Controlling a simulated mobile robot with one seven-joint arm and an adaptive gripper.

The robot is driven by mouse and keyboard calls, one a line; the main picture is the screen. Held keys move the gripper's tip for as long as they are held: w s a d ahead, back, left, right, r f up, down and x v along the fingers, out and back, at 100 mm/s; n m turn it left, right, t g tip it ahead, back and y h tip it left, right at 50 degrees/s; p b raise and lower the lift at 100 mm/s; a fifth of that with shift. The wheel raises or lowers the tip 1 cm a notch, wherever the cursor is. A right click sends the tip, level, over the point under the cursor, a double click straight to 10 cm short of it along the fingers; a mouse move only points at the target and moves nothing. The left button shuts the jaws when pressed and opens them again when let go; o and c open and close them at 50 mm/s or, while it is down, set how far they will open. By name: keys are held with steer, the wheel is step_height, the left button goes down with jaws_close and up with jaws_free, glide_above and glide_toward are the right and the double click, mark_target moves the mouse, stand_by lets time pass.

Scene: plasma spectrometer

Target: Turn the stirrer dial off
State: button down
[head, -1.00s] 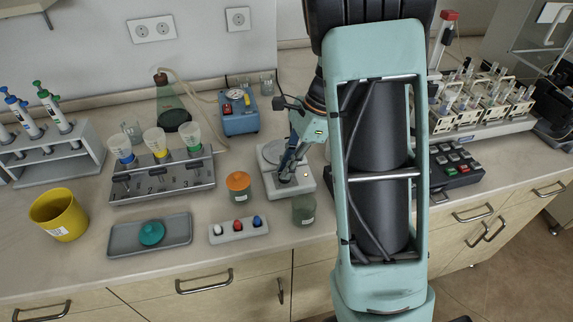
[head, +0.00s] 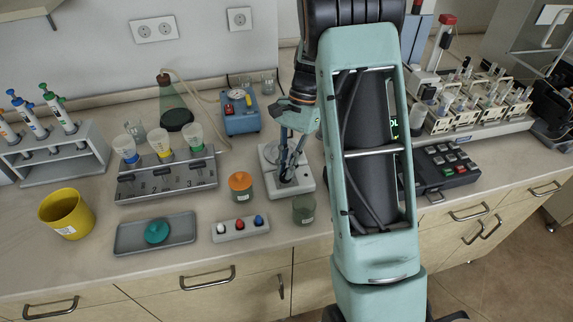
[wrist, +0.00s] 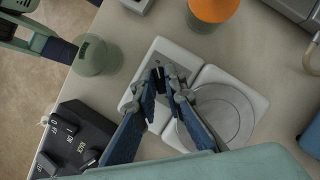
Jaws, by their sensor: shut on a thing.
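The stirrer (head: 305,184) is a white unit with a round grey plate on the bench, in the middle of the head view. In the wrist view the stirrer (wrist: 253,97) shows its plate (wrist: 222,115) beside my fingers. My gripper (wrist: 160,80) points down at the control end of the stirrer, and its blue fingers are closed around the small dark dial (wrist: 151,104). The fingers cover most of the dial, so its setting cannot be read. In the head view my gripper (head: 286,176) stands over the front part of the stirrer.
A glass jar (head: 304,209) stands just in front of the stirrer, and an orange-lidded jar (head: 240,184) is to its left. A blue pump (head: 240,118) is behind. A black keypad (head: 445,167) is to the right.

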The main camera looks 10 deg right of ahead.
stand_by(0.5)
steer(key=c, duration=2)
jaws_free()
steer(key=v, duration=1.2)
steer(key=shift+a, duration=0.1)
